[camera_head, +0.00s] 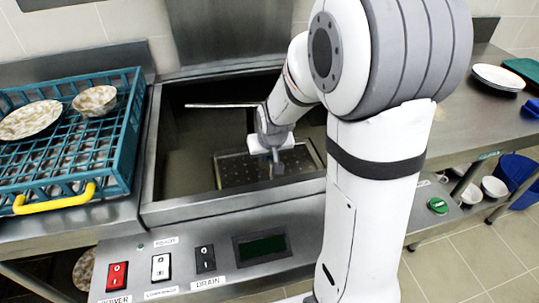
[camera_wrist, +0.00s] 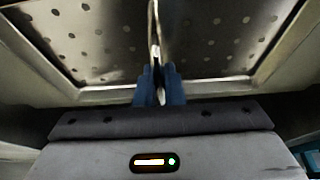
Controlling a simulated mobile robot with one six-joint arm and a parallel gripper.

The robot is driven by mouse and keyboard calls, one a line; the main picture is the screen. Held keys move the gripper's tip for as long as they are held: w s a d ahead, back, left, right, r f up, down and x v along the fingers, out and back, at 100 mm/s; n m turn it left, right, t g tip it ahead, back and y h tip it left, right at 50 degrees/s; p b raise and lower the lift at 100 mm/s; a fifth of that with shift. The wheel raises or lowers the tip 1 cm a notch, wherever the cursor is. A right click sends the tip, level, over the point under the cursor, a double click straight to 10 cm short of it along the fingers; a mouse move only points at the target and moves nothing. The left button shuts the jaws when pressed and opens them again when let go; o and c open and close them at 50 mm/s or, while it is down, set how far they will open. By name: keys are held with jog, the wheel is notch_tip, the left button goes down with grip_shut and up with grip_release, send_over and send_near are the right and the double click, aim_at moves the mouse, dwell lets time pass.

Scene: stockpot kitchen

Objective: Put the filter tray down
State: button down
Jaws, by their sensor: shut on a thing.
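The filter tray (camera_head: 235,174) is a perforated metal plate with a raised rim, inside the open metal tank (camera_head: 172,150) of the machine. My gripper (camera_head: 278,168) reaches down into the tank over the tray's right part. In the wrist view my gripper (camera_wrist: 159,85) has its blue fingers closed on a thin upright metal handle (camera_wrist: 154,30) in the middle of the tray, whose holed surface (camera_wrist: 90,35) spreads to both sides. I cannot tell whether the tray touches the tank's bottom. My arm hides part of the tank's right side.
A teal rack (camera_head: 60,165) with a plate (camera_head: 30,119) and bowl (camera_head: 95,100) stands left of the tank. A thin pale rod (camera_head: 222,105) crosses the tank above the tray. A switch panel (camera_head: 190,255) lies in front. White plates (camera_head: 498,77) sit on the right counter.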

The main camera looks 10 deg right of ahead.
jog(key=shift+f, duration=0.2)
jog(key=c, duration=1.5)
grip_release()
jog(key=shift+c, duration=0.2)
jog(key=shift+r, duration=0.1)
jog(key=shift+s+r, duration=0.1)
jog(key=shift+r, duration=0.4)
jog(key=p+v, duration=0.2)
jog(key=v, duration=0.9)
jog(key=s+g, duration=0.2)
jog(key=s, duration=1.4)
jog(key=shift+s+d+r, duration=0.15)
jog(key=shift+d+r, duration=0.1)
